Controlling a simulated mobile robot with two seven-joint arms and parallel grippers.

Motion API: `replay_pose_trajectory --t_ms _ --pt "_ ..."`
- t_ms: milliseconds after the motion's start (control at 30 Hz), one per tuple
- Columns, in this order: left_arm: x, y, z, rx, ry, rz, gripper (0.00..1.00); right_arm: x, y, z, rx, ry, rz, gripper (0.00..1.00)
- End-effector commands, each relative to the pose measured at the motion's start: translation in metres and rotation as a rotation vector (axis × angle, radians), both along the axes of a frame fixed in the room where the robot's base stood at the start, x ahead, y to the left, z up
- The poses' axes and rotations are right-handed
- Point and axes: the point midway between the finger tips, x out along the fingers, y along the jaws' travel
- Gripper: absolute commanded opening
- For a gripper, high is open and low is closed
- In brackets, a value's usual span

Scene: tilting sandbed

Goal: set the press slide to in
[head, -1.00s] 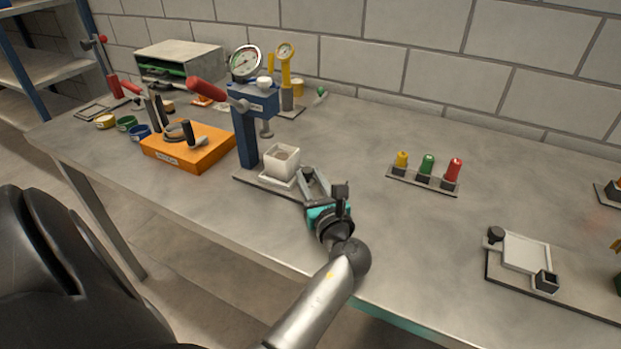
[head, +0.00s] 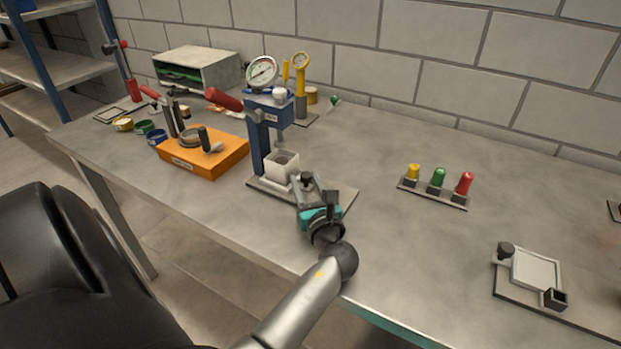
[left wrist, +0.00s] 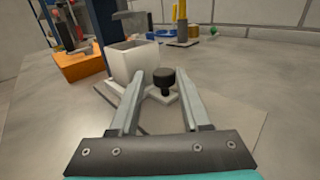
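The blue press (head: 257,150) stands on a grey base plate (head: 342,197) on the bench, with a red lever handle and a gauge on top. Its slide carries a white square cup (head: 281,167), which is close to the column and appears below the ram. In the left wrist view the cup (left wrist: 132,62) is just beyond the fingers, and the slide's black knob (left wrist: 164,78) is between the fingertips. My left gripper (head: 306,182) is open around the knob, with visible gaps beside it; the fingers (left wrist: 163,88) are parallel. My right gripper is not in view.
An orange block (head: 205,157) with upright black parts is left of the press. A yellow gauge stand (head: 301,95) is behind it. A strip of coloured buttons (head: 436,190) and a white-plated fixture (head: 537,270) are to the right. Bench between is clear.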

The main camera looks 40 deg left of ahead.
Motion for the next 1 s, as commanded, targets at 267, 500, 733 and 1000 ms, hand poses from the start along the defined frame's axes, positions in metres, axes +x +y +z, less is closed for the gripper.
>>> replay_pose_trajectory --t_ms 267,500,733,1000 --pt "0.000 -0.001 0.000 -0.001 0.001 -0.003 0.65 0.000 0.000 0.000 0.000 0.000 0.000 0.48" --pt "-0.001 -0.006 0.000 -0.003 0.002 -0.005 0.65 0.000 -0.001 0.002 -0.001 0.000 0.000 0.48" --pt "-0.022 -0.040 0.001 -0.005 0.005 -0.006 0.65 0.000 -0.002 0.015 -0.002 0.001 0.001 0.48" --pt "-0.057 -0.095 0.001 -0.005 0.004 -0.004 0.65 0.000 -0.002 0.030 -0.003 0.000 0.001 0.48"
